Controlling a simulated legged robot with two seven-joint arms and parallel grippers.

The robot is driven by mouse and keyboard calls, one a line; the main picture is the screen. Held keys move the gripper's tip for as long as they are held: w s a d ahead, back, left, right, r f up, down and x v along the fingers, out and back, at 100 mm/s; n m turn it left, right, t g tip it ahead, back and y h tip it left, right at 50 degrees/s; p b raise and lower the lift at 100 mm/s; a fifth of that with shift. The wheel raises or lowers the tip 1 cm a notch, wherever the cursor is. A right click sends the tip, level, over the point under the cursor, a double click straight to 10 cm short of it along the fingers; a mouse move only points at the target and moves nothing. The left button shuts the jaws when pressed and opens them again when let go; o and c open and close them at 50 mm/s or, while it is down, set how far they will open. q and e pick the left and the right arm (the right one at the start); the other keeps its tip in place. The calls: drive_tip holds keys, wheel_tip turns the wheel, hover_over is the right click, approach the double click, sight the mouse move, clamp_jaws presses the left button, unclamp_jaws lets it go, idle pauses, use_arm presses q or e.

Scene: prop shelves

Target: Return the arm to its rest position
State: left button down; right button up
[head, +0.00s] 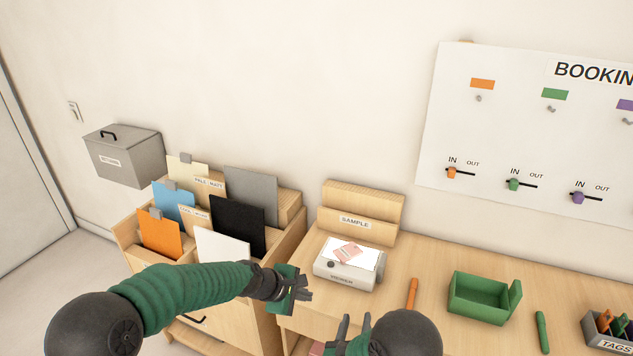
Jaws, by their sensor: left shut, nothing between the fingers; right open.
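My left arm reaches in from the lower left, across the front of the wooden card rack (291,228). Its gripper (306,289) is shut and empty, in front of the rack's right side and left of the viewer (346,280). My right gripper (354,324) is at the bottom centre, in front of the viewer, with its two fingers apart and nothing between them. My own dark arm link hides part of the table beside it.
The viewer holds a white sheet with a pink piece on it. Behind it stands a SAMPLE holder (372,225). An orange stick (412,293), a green box (478,299), a green stick (542,331) and a TAGS box (601,337) are to the right. A grey wall box (124,160) hangs left.

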use_arm(q)
drive_tip(key=s+a+m+g+y, duration=0.1)
drive_tip(key=s+a+m, duration=0.3)
drive_tip(key=s, duration=0.5)
drive_tip(key=s+a+m+g+y, duration=0.1)
drive_tip(key=s+a+m, duration=0.4)
drive_tip(key=s, duration=0.5)
drive_tip(key=s+a+m+y, duration=0.3)
drive_tip(key=s+a+m, duration=0.2)
drive_tip(key=s+a, duration=0.3)
drive_tip(key=shift+s+f+g+y, duration=0.3)
drive_tip(key=shift+s+g, duration=0.1)
drive_tip(key=shift+s, duration=0.35)
use_arm(e)
drive_tip(key=s+d+r+n+g+y, duration=0.1)
drive_tip(key=s+d+r+n+g, duration=0.1)
drive_tip(key=s+n, duration=0.6)
drive_tip(key=s+d+r+n+g+y, duration=0.1)
drive_tip(key=s+d+n+g, duration=0.3)
drive_tip(key=n, duration=1.1)
drive_tip(key=s+d+r+n+g+y, duration=0.2)
drive_tip(key=s+n+g, duration=0.4)
drive_tip(key=s+n, duration=0.5)
drive_tip(key=shift+s+d+r+n+g, duration=0.3)
drive_tip(key=shift+s+d+n+g, duration=0.1)
drive_tip(key=shift+s+d, duration=0.25)
